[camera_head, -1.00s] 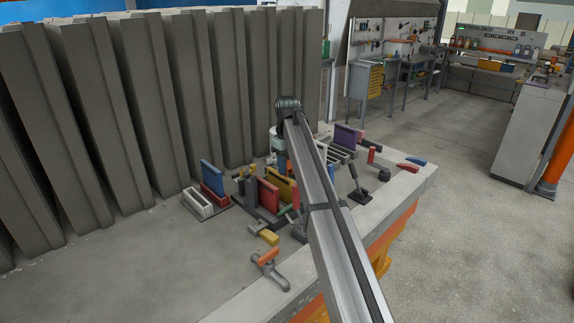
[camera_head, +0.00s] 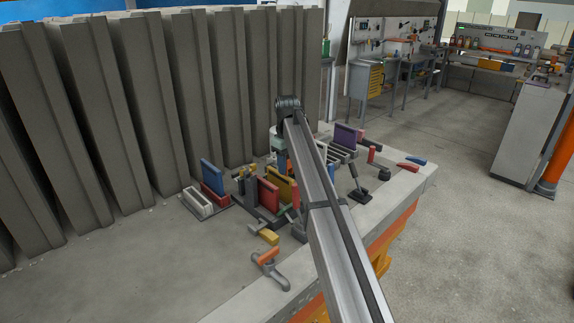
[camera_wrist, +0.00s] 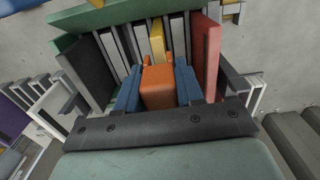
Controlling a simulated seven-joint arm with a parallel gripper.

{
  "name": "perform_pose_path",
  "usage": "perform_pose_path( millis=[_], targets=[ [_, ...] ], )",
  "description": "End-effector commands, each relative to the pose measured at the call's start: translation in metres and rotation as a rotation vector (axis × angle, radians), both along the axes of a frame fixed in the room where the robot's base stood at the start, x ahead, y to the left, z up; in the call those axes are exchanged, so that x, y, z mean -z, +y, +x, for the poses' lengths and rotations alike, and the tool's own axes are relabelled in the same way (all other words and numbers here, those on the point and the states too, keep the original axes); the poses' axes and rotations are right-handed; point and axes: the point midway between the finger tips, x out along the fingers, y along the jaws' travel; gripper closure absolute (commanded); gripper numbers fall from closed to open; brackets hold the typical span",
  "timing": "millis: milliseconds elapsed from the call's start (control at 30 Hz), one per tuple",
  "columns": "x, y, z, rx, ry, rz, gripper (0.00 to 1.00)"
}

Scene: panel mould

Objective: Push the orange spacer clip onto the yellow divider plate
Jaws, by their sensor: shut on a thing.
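My gripper (camera_wrist: 158,88) is shut on the orange spacer clip (camera_wrist: 158,86), which sits between its two blue fingers in the wrist view. The clip has two prongs at its far end. The yellow divider plate (camera_wrist: 157,42) stands just beyond, in line with the clip, and its near end appears between the prongs. I cannot tell how far the clip is on the plate.
A red plate (camera_wrist: 206,50) stands close on the right in the wrist view, and a dark, green-edged plate (camera_wrist: 85,70) on the left. Pale slats stand between. In the head view, a blue plate (camera_head: 212,177), purple plate (camera_head: 345,136) and loose clamp (camera_head: 268,267) are around the fixture.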

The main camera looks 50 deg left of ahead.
Motion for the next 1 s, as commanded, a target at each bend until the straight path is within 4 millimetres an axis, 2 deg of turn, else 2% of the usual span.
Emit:
perform_pose_path(
  millis=[1000],
  targets=[
    [0.016, 0.0, 0.0, 0.0, 0.0, 0.0, 0.93]
  ],
)
